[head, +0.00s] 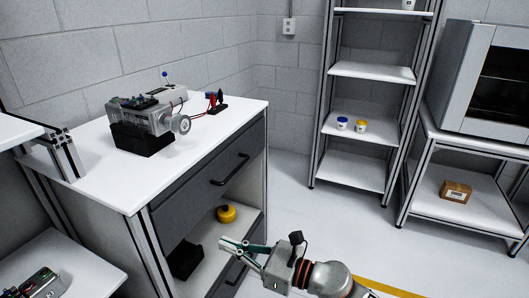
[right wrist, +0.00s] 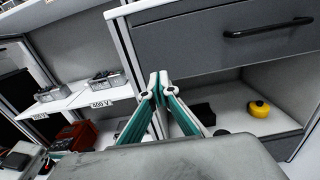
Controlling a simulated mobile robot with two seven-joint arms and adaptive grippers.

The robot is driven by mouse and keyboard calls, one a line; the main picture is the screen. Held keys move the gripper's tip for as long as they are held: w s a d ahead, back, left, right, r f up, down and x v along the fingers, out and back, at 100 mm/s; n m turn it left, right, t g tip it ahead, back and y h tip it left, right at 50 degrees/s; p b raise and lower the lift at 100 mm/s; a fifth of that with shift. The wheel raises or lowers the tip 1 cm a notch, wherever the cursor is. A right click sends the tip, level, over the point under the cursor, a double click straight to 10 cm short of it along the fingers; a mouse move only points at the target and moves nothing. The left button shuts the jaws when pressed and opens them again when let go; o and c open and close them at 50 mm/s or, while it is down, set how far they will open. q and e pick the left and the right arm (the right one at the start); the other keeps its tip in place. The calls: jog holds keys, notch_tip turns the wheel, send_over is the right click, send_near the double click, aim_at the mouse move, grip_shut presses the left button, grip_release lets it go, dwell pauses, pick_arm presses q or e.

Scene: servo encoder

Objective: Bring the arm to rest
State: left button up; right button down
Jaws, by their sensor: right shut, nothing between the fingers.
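My right gripper (head: 232,243) reaches in from the bottom of the head view and points left, in front of the workbench's open lower shelf. In the right wrist view its two green-sided fingers (right wrist: 159,80) meet at the tips, shut with nothing between them. It appears to touch nothing. My left gripper is not in view. The servo device (head: 145,118), a grey unit on a black base with a round wheel, stands on the white bench top (head: 90,180). Red wires run from it to a small red and blue part (head: 215,101).
A drawer (head: 215,178) with a black handle is shut. Below it, a yellow round object (head: 227,214) and a black box (head: 186,260) sit on the shelf. A rack (head: 372,72) with small jars and a stand with a cardboard box (head: 455,191) are behind. The floor between is clear.

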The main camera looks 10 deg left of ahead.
jog(key=s+d+f+n+t+h, duration=0.4)
jog(key=d+n, duration=0.4)
jog(key=n, duration=0.4)
jog(key=s+d+f+n+t+h, duration=0.2)
jog(key=s+d+f+n+h, duration=0.3)
jog(key=d+n, duration=0.5)
jog(key=s+d+f+n+t+h, duration=0.3)
jog(key=d+f+n, duration=0.35)
jog(key=n, duration=0.65)
jog(key=s+d+f+m+g+h, duration=0.4)
jog(key=s+d+m, duration=0.45)
jog(key=s, duration=0.55)
pick_arm(q)
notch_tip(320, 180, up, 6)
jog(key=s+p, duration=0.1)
jog(key=p, duration=1.1)
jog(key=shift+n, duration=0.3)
pick_arm(e)
jog(key=shift+y, duration=0.7)
jog(key=shift+s+d+r, duration=0.1)
jog(key=shift+d+r, duration=0.05)
jog(key=shift+r, duration=1.1)
jog(key=shift+s+d+r, duration=0.1)
jog(key=shift+d+r, duration=0.05)
jog(key=shift+r, duration=1.1)
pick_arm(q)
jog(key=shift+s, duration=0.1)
